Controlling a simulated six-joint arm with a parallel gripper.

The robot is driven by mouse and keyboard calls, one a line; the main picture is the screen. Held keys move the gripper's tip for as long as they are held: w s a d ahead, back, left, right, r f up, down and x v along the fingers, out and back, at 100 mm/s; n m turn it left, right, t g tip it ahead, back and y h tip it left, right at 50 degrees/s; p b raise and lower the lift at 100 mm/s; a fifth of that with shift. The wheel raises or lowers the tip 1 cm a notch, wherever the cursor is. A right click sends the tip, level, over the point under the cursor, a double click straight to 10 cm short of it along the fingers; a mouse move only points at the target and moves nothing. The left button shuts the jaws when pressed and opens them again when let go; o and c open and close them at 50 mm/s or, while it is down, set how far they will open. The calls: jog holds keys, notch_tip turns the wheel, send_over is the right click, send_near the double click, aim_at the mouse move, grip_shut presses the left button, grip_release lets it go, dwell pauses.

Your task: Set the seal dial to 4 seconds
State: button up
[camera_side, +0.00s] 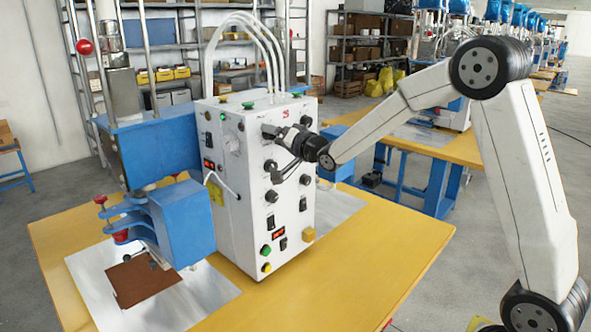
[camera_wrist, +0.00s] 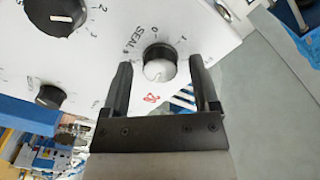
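The seal dial (camera_wrist: 160,63) is a round black knob with a pale, glare-lit face, on the white panel of the welding machine (camera_side: 235,185). In the wrist view "SEAL s" is printed left of it, and a 0 and what looks like a 1 stand above it. Its pointer setting is not readable. My gripper (camera_wrist: 160,62) is open, with one finger on each side of the dial and a visible gap to both. In the side view my gripper (camera_side: 274,153) is close to the upper panel and hides the dial; touching cannot be told.
A larger black knob (camera_wrist: 55,15) and a smaller one (camera_wrist: 50,97) sit left of the dial in the wrist view. More knobs, switches and buttons run down the panel. The yellow table (camera_side: 370,250) is clear right of the machine. A blue clamp unit (camera_side: 185,225) stands left.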

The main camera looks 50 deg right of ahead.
jog(key=shift+s, duration=0.1)
dwell(0.3)
jog(key=s, duration=0.7)
jog(key=shift+s, duration=0.3)
jog(key=shift+f, duration=0.15)
jog(key=s+a+f+n+g, duration=0.4)
jog(key=s+f+g, duration=0.3)
jog(key=s+f, duration=0.2)
jog(key=s+a+f+n+g, duration=0.4)
jog(key=s+f+g, duration=0.4)
jog(key=s, duration=0.6)
notch_tip(320, 180, down, 2)
jog(key=shift+f+n, duration=0.15)
jog(key=shift+n, duration=0.55)
